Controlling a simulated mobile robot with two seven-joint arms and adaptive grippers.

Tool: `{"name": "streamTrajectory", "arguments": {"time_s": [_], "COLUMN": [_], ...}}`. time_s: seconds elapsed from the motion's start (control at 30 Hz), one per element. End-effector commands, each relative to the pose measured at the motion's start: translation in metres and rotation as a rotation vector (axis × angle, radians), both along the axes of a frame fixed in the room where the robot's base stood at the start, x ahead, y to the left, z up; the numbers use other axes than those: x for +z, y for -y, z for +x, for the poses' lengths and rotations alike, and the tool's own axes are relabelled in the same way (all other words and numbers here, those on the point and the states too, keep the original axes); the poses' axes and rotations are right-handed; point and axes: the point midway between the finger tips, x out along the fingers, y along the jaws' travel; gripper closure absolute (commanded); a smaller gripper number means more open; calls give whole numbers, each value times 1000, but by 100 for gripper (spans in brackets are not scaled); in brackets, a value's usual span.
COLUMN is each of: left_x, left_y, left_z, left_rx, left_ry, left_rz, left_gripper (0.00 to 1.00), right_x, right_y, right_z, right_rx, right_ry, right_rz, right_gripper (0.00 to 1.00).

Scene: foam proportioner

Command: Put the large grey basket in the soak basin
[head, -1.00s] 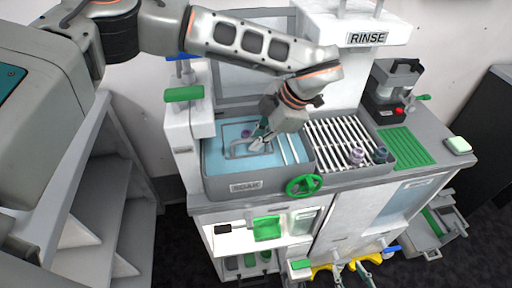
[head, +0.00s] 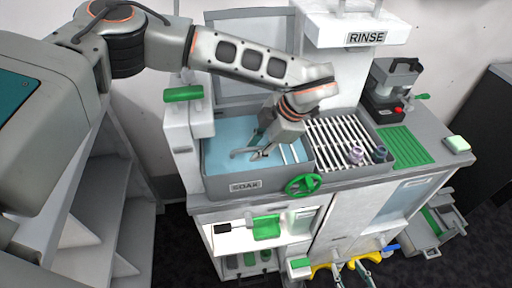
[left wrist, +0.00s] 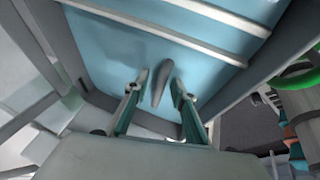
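The soak basin (head: 245,185), labelled SOAK, holds blue liquid. Of the large grey basket, only a grey handle bar (head: 243,152) shows above the liquid; the rest is hidden. My left gripper (head: 260,154) is low over the basin at this bar. In the left wrist view, the handle bar (left wrist: 162,84) lies between the two fingers of my left gripper (left wrist: 160,88), with a gap on each side. My right gripper (head: 347,268) shows at the bottom edge, fingers apart and empty, in front of the lower cabinet.
A white slatted rack (head: 335,140) adjoins the basin on the right, with a purple and a dark small part on it. A green handwheel (head: 303,185) sticks out at the basin's front. A green mat (head: 405,146) lies further right.

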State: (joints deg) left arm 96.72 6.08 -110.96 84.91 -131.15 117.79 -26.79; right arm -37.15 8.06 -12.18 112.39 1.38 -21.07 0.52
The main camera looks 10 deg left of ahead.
Motion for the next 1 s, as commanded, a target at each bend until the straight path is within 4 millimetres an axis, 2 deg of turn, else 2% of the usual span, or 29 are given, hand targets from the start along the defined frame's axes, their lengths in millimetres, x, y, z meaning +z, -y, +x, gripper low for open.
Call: {"name": "streamTrajectory", "arguments": {"time_s": [0.17,0.6,0.8,1.0], "left_x": [15,90,105,108], "left_y": [7,45,53,54], "left_z": [0,-7,-8,-9], "left_rx": [-2,0,1,0], "left_ry": [4,4,0,0], "left_rz": [-1,-1,0,0], "left_gripper": [75,75,75,75], "right_x": [-2,-9,-10,-10], "right_y": [0,-1,-1,-1], "right_z": [0,-1,-1,-1], "right_rx": [-1,0,0,-1], "right_ry": [0,-2,-2,-1], "right_rz": [1,2,2,1], "right_gripper": [60,60,60,60]}}
